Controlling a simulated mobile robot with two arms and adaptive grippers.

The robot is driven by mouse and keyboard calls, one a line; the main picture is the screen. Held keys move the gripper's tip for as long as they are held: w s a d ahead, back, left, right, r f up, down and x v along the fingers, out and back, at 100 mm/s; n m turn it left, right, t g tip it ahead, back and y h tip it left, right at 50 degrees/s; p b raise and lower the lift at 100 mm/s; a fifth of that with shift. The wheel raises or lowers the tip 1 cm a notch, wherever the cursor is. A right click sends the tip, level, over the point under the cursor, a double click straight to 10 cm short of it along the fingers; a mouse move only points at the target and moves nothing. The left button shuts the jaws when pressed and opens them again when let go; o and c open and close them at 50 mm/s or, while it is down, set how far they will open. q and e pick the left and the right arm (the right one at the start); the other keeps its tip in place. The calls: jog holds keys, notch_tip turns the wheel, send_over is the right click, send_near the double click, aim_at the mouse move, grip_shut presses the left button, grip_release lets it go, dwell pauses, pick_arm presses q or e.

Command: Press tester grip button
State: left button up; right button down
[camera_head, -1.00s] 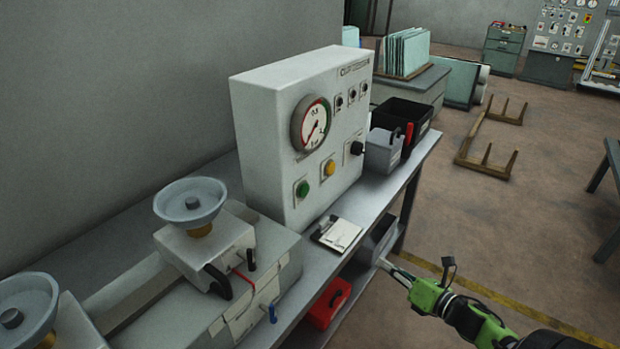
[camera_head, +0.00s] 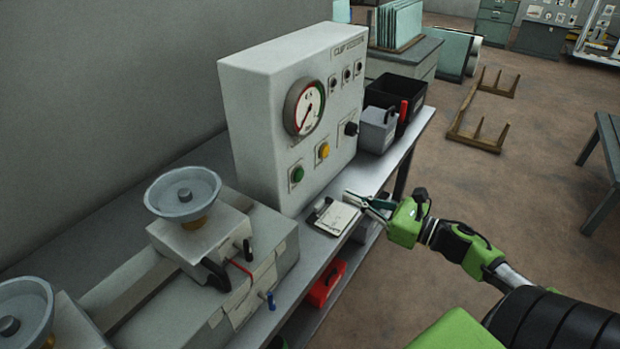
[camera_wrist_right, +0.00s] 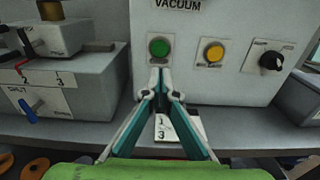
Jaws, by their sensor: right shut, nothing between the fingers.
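The tester is a light grey box (camera_head: 252,125) on the bench, with a round gauge (camera_head: 305,107) on its front. Low on that front are a green button (camera_head: 297,174), a yellow button (camera_head: 323,151) and a black knob (camera_head: 351,129). My right gripper (camera_head: 349,196) is shut and empty, over the bench edge by the clipboard, apart from the buttons. In the right wrist view its closed fingertips (camera_wrist_right: 159,74) appear just below the green button (camera_wrist_right: 159,47), left of the yellow button (camera_wrist_right: 213,52). Which button is the grip one is unreadable. My left gripper is out of view.
A clipboard (camera_head: 333,217) lies on the bench before the tester. Left of it stands a grey machine with a round dish (camera_head: 183,190). Grey and black bins (camera_head: 378,130) stand right of the tester. A red box (camera_head: 326,283) is below the bench top.

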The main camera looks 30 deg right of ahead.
aim_at(300, 175)
jog(key=p+x, duration=0.3)
jog(key=x, duration=0.8)
jog(key=shift+d+r, duration=0.1)
jog(key=shift+r, duration=0.05)
jog(key=shift+p+x, duration=0.5)
jog(key=shift+x, duration=0.3)
